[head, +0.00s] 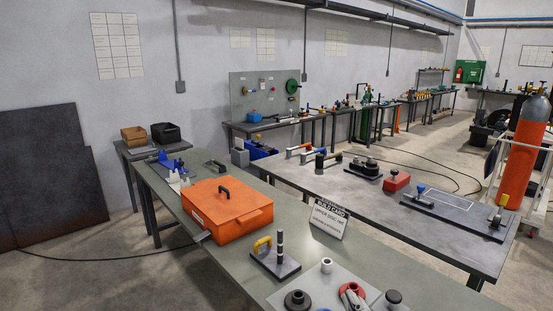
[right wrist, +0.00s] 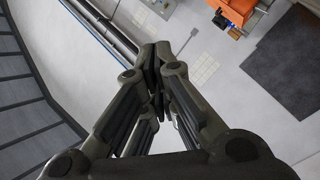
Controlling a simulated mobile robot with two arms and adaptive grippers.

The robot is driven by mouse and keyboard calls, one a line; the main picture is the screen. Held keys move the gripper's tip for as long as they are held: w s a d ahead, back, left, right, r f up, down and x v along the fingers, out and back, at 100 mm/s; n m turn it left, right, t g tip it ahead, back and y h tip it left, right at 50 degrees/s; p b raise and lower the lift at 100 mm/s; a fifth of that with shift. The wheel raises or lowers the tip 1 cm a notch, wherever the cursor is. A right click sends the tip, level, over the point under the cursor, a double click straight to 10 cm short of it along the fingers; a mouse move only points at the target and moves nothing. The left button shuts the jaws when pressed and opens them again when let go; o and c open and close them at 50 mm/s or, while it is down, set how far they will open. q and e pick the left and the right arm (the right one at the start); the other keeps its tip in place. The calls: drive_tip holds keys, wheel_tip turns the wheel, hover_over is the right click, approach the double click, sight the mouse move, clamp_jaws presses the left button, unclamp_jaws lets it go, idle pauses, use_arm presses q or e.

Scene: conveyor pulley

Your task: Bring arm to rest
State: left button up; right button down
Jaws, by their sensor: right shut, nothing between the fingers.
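My right gripper (right wrist: 157,58) fills the middle of the right wrist view. Its dark fingers meet at the tips, and nothing shows between them. The fingers are clear of any surface, with pale wall behind them. Neither gripper nor arm can be made out in the head view. My left gripper is in neither view.
In the head view a long green-grey bench (head: 225,255) holds an orange toolbox (head: 227,212), a build card (head: 328,217) and a block with a yellow handle (head: 274,261). A second workbench (head: 385,213) stands beside it. A cart with an orange cylinder (head: 518,165) is at right.

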drive_tip(key=s+d+f+m+g+h, duration=0.2)
drive_tip(key=s+d+f+m+g, duration=0.3)
drive_tip(key=f, duration=0.4)
drive_tip(key=s+f+m+g, duration=0.2)
drive_tip(key=s+f+g, duration=0.35)
drive_tip(key=s, duration=0.55)
drive_tip(key=s+f+m+g, duration=0.1)
drive_tip(key=s+f+g, duration=0.4)
drive_tip(key=s, duration=0.5)
wheel_tip(320, 180, down, 27)
drive_tip(key=s, duration=0.1)
drive_tip(key=s+d+f+g, duration=0.1)
drive_tip(key=s+d+f, duration=0.1)
drive_tip(key=s+f, duration=1.5)
drive_tip(key=shift+d, duration=0.25)
